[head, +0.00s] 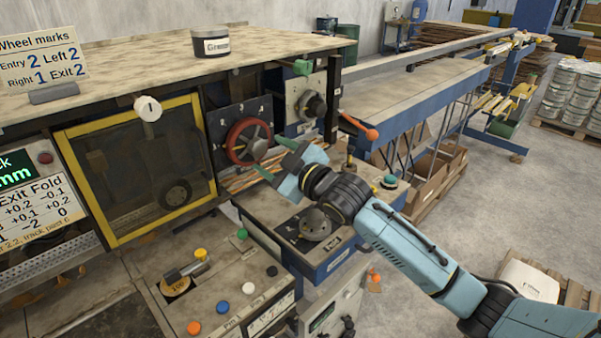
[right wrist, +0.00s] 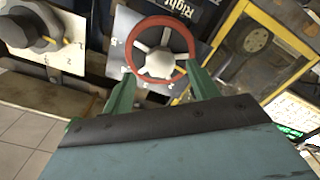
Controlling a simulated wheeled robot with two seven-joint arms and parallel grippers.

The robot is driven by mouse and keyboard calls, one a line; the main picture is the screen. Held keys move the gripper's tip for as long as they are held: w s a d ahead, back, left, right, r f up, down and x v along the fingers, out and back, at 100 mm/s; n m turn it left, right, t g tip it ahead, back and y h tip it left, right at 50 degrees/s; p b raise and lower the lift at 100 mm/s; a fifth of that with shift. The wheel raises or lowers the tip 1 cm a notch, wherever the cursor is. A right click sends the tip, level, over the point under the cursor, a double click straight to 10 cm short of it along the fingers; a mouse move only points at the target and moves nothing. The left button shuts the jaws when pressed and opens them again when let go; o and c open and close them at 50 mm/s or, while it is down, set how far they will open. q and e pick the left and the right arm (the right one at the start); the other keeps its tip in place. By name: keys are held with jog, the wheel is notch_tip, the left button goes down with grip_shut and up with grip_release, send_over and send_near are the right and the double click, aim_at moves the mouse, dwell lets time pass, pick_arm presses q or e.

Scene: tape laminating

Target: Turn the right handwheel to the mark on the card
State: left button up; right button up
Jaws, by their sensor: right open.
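The right handwheel (head: 248,142) has a red rim and a pale hub, and stands upright on a dark marked plate in the machine's front. In the right wrist view the handwheel (right wrist: 159,62) sits just beyond my fingertips, under a label reading "Right". The card (head: 40,66) on the machine top reads Entry 2, Left 2, Right 1, Exit 2. My right gripper (head: 277,159) is open and empty, close in front of the wheel; its green fingers (right wrist: 164,88) point at the lower rim, and contact cannot be told. My left gripper is out of view.
A grey knob (head: 314,106) on a pale dial plate is right of the wheel. An orange-tipped lever (head: 358,127) sticks out nearby. A yellow-framed window (head: 140,168) is on the left. Below is a console with coloured buttons (head: 222,308). A jar (head: 210,43) stands on top.

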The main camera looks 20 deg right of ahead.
jog(key=b+v, duration=0.1)
jog(key=v, duration=0.9)
jog(key=shift+s+b, duration=0.25)
jog(key=shift+b, duration=0.1)
jog(key=shift+d, duration=0.1)
